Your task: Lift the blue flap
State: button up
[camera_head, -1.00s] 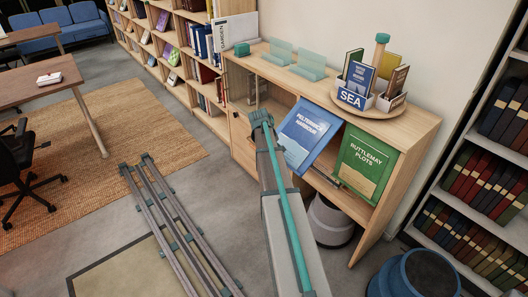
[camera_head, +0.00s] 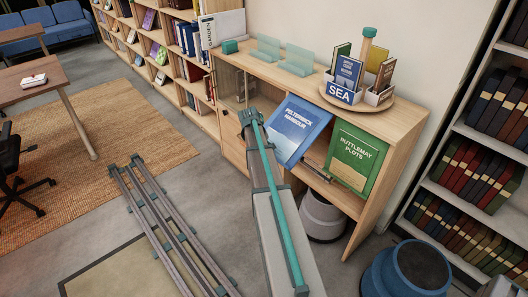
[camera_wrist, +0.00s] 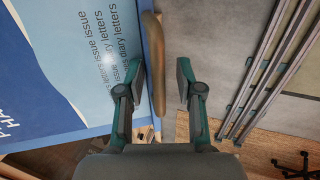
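The blue flap (camera_head: 297,128), lettered "Peltenrick Harbour", is on the front of the low wooden cabinet, left of the green flap (camera_head: 356,158). It slants, its lower edge out from the cabinet. My gripper (camera_head: 247,118) is at its left side in the head view. In the wrist view the blue flap (camera_wrist: 75,60) fills the left, with a rounded brown wooden bar (camera_wrist: 156,70) along its edge. My open gripper (camera_wrist: 159,80) has one finger on each side of this bar. The left finger overlaps the flap's face. I cannot tell whether either finger touches.
The cabinet top (camera_head: 327,103) carries a round tray (camera_head: 388,104) with a "SEA" holder and books. A grey bin (camera_head: 322,220) is below the flaps, a blue stool (camera_head: 408,268) at lower right. Rails (camera_head: 175,225) lie left of my arm.

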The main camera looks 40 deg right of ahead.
jog(key=v, duration=1.2)
notch_tip(320, 180, up, 12)
jog(key=p, duration=0.8)
jog(key=shift+d+r+p, duration=0.15)
jog(key=shift+r+p, duration=0.05)
jog(key=shift+p, duration=0.15)
dwell(0.6)
dwell(0.4)
dwell(0.4)
